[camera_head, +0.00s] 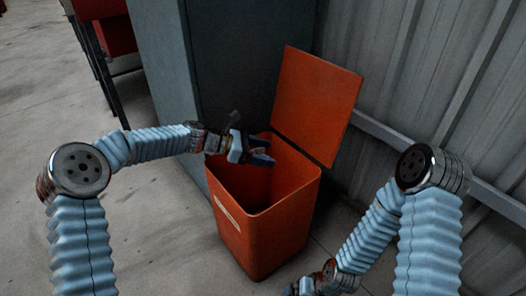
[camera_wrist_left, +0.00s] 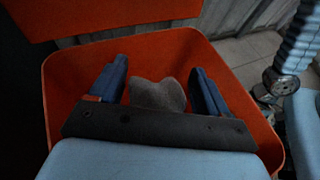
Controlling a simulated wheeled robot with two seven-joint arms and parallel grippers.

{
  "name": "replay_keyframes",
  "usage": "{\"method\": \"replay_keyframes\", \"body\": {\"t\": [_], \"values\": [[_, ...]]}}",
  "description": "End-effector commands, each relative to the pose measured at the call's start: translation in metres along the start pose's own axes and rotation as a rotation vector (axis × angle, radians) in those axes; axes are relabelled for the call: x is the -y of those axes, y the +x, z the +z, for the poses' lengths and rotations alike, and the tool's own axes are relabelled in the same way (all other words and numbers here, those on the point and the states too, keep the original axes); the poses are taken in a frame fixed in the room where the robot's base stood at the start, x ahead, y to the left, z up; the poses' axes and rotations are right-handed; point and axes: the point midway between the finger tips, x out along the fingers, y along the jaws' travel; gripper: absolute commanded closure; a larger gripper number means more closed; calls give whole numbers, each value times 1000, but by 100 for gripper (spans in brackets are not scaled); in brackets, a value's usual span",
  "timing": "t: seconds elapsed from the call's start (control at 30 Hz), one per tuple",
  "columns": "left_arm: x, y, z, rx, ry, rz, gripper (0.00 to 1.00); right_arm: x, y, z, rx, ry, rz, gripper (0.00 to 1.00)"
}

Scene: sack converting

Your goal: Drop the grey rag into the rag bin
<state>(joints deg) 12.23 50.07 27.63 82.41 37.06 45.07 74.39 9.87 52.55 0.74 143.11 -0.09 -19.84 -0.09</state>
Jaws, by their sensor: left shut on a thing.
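The rag bin (camera_head: 262,226) is an orange, open-topped bin with its lid (camera_head: 318,103) raised at the back. My left gripper (camera_head: 262,152) is over the bin's opening. It is shut on the grey rag (camera_head: 259,154), a small crumpled piece between its fingers. In the left wrist view the grey rag (camera_wrist_left: 158,95) sits between the two blue fingers, with the orange bin walls (camera_wrist_left: 62,85) around it. The bin's floor is mostly hidden. My right gripper (camera_head: 300,288) is low at the bottom edge, partly cut off, and its fingers cannot be made out.
A dark grey cabinet (camera_head: 165,75) stands just behind and left of the bin. A corrugated metal wall (camera_head: 430,80) with a rail runs along the right. A red item on dark legs (camera_head: 112,35) is at the upper left. Concrete floor (camera_head: 40,110) is clear on the left.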

Motion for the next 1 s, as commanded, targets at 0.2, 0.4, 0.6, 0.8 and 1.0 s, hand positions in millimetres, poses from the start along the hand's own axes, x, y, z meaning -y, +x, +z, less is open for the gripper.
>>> {"method": "replay_keyframes", "body": {"t": [0.2, 0.4, 0.6, 0.8, 1.0], "values": [[0, 7, -17, 0, 0, 0, 53, -6, 16, -1, -5, 1, 1, 4], [0, 6, -16, 0, 0, 0, 53, -6, 15, -1, -5, 1, 1, 4], [0, 6, -16, 0, 0, 0, 0, -6, 15, -1, -5, 1, 1, 4], [0, 6, -16, 0, 0, 1, 0, -6, 14, -1, -5, 1, 1, 4], [-1, -19, -14, -1, 0, 4, 0, -3, 8, -1, -4, 1, 1, 4]]}}
